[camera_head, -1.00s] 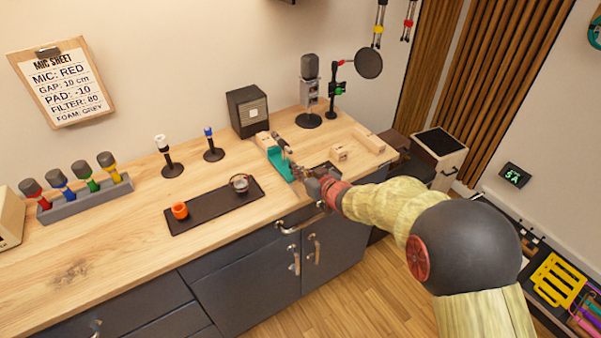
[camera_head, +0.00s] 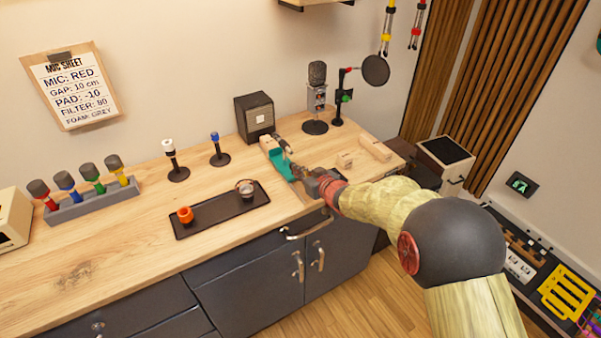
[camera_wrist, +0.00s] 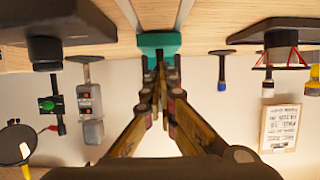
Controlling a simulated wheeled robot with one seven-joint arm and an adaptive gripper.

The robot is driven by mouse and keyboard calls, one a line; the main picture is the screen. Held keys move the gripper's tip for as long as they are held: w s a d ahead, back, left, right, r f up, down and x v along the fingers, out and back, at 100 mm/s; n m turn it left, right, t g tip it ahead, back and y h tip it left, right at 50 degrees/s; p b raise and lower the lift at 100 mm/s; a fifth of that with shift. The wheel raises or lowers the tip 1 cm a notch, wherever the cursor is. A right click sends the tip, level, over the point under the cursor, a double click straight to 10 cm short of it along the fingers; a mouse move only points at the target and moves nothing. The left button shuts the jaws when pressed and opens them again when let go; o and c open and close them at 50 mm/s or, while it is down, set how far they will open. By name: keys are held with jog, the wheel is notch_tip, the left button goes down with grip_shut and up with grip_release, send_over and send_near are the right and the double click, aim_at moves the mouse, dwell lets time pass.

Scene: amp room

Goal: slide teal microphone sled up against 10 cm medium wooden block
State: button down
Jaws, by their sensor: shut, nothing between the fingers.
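The teal microphone sled (camera_head: 280,164) lies on the wooden counter with a dark microphone on it, pointing toward the wall. A wooden block (camera_head: 267,142) sits at its wall-side end. They look touching or nearly so; the microphone partly covers that spot, so I cannot tell. My gripper (camera_head: 299,173) is shut and empty, low at the sled's near end. In the wrist view, the fingertips (camera_wrist: 160,68) point at the teal sled's end face (camera_wrist: 158,41) and seem to touch it. The wooden block is hidden in the wrist view.
A small block (camera_head: 345,160) and a long block (camera_head: 375,148) lie to the right. A black tray (camera_head: 215,222) with cups lies left of the sled. A dark speaker box (camera_head: 254,118) and a grey microphone on a stand (camera_head: 316,100) stand behind.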

jog(key=shift+w+a, duration=0.55)
jog(key=shift+w, duration=0.3)
jog(key=shift+p+v, duration=0.9)
jog(key=shift+v, duration=1.2)
jog(key=shift+f+p+v, duration=0.15)
jog(key=shift+p+v, duration=0.15)
jog(key=shift+v, duration=0.5)
jog(key=shift+f+p+v, duration=0.1)
jog(key=shift+p+v, duration=0.2)
jog(key=shift+v, duration=0.5)
